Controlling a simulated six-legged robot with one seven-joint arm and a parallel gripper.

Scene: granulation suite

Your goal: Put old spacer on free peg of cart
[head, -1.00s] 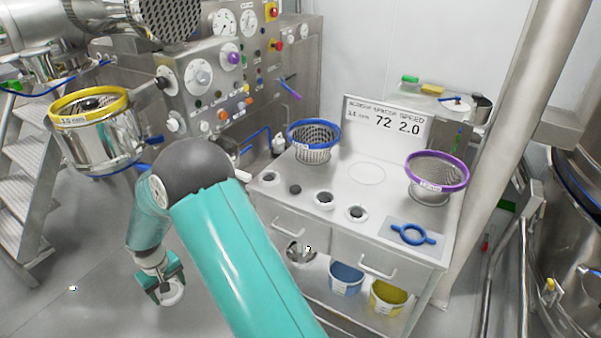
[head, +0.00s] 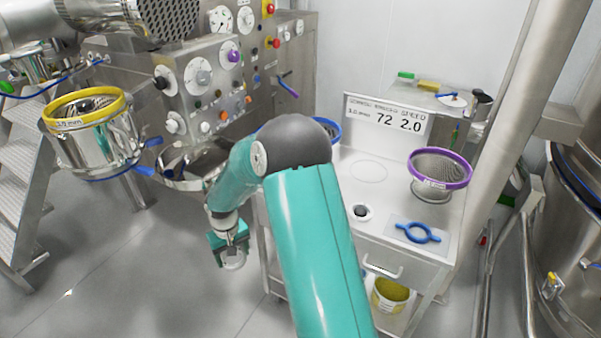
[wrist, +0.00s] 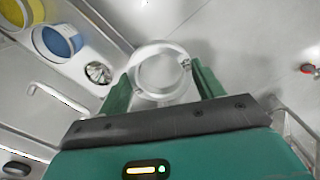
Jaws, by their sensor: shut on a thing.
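My gripper (head: 229,246) hangs left of the cart (head: 384,190), over open floor and below the cart's top. It is shut on a pale ring-shaped spacer (head: 233,261). In the wrist view the spacer (wrist: 162,97) sits between both fingers, its round opening facing the camera. The other peg places, including any bare peg, are hidden behind my arm.
A purple-rimmed sieve (head: 437,172) and a blue two-handled tool (head: 415,232) stand on the cart's right side. A blue-rimmed sieve (head: 331,130) is mostly hidden by my arm. A yellow-rimmed drum (head: 95,140) juts out at left. The wrist view shows lower-shelf buckets (wrist: 57,42).

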